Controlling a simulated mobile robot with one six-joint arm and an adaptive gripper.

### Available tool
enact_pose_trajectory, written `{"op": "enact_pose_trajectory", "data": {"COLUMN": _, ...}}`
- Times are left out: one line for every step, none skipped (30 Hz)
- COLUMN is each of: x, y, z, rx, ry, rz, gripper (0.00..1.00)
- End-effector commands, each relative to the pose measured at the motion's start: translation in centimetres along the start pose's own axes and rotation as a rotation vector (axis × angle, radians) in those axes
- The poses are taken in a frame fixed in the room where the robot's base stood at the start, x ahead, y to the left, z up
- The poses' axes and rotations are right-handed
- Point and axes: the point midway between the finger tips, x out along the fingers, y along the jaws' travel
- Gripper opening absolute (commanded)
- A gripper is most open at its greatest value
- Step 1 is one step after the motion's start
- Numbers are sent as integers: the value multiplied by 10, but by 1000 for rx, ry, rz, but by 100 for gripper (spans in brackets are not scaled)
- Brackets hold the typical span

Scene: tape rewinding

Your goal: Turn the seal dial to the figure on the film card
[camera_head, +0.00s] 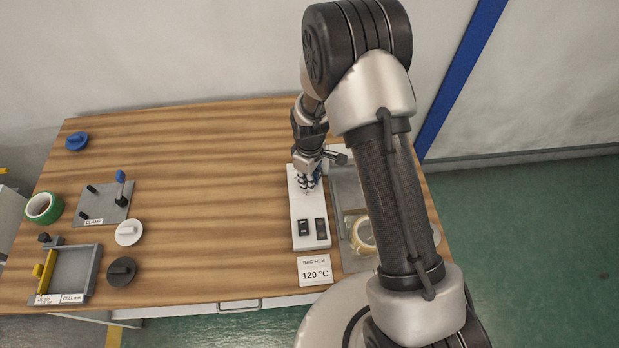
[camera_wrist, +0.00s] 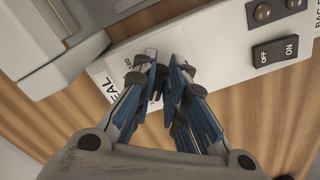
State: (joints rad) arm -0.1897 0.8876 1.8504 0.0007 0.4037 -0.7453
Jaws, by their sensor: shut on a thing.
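The film card (camera_head: 315,270) reads "BAG-FILM 120 °C" and lies at the table's front edge. The white seal panel (camera_head: 310,229) stands just behind it and also shows in the wrist view (camera_wrist: 215,48), with a "SEAL" label at its end. My gripper (camera_head: 308,183) points down over the panel's far end. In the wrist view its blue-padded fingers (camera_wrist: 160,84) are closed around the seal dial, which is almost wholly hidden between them. A scale figure, seemingly "180", shows beside the fingertips. The dial's pointer and present setting cannot be read.
An OFF/ON switch (camera_wrist: 277,54) sits on the panel. A grey tray (camera_head: 348,262) with a tape roll (camera_head: 363,233) stands to the right, partly behind my arm. A clamp plate (camera_head: 104,207), loose knobs, green tape (camera_head: 43,208) and a grey box (camera_head: 78,270) lie left. The table's middle is clear.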

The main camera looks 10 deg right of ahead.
Motion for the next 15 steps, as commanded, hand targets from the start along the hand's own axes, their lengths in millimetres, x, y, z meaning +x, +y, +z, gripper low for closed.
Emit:
{"op": "enact_pose_trajectory", "data": {"x": 0, "y": 0, "z": 0, "rx": -3, "ry": 0, "rz": 1, "gripper": 0}}
{"op": "enact_pose_trajectory", "data": {"x": 0, "y": 0, "z": 0, "rx": -3, "ry": 0, "rz": 1, "gripper": 0}}
{"op": "enact_pose_trajectory", "data": {"x": 0, "y": 0, "z": 0, "rx": -3, "ry": 0, "rz": 1, "gripper": 0}}
{"op": "enact_pose_trajectory", "data": {"x": 0, "y": 0, "z": 0, "rx": -3, "ry": 0, "rz": 1, "gripper": 0}}
{"op": "enact_pose_trajectory", "data": {"x": 0, "y": 0, "z": 0, "rx": -3, "ry": 0, "rz": 1, "gripper": 14}}
{"op": "enact_pose_trajectory", "data": {"x": 0, "y": 0, "z": 0, "rx": -3, "ry": 0, "rz": 1, "gripper": 16}}
{"op": "enact_pose_trajectory", "data": {"x": 0, "y": 0, "z": 0, "rx": -3, "ry": 0, "rz": 1, "gripper": 18}}
{"op": "enact_pose_trajectory", "data": {"x": 0, "y": 0, "z": 0, "rx": -2, "ry": 0, "rz": 1, "gripper": 20}}
{"op": "enact_pose_trajectory", "data": {"x": 0, "y": 0, "z": 0, "rx": -2, "ry": 0, "rz": 1, "gripper": 23}}
{"op": "enact_pose_trajectory", "data": {"x": 0, "y": 0, "z": 0, "rx": -2, "ry": 0, "rz": 1, "gripper": 25}}
{"op": "enact_pose_trajectory", "data": {"x": 0, "y": 0, "z": 0, "rx": -2, "ry": 0, "rz": 1, "gripper": 27}}
{"op": "enact_pose_trajectory", "data": {"x": 0, "y": 0, "z": 0, "rx": -2, "ry": 0, "rz": 1, "gripper": 30}}
{"op": "enact_pose_trajectory", "data": {"x": 0, "y": 0, "z": 0, "rx": -1, "ry": 0, "rz": 1, "gripper": 32}}
{"op": "enact_pose_trajectory", "data": {"x": 0, "y": 0, "z": 0, "rx": -1, "ry": 0, "rz": 1, "gripper": 32}}
{"op": "enact_pose_trajectory", "data": {"x": 0, "y": 0, "z": 0, "rx": -1, "ry": 0, "rz": 1, "gripper": 32}}
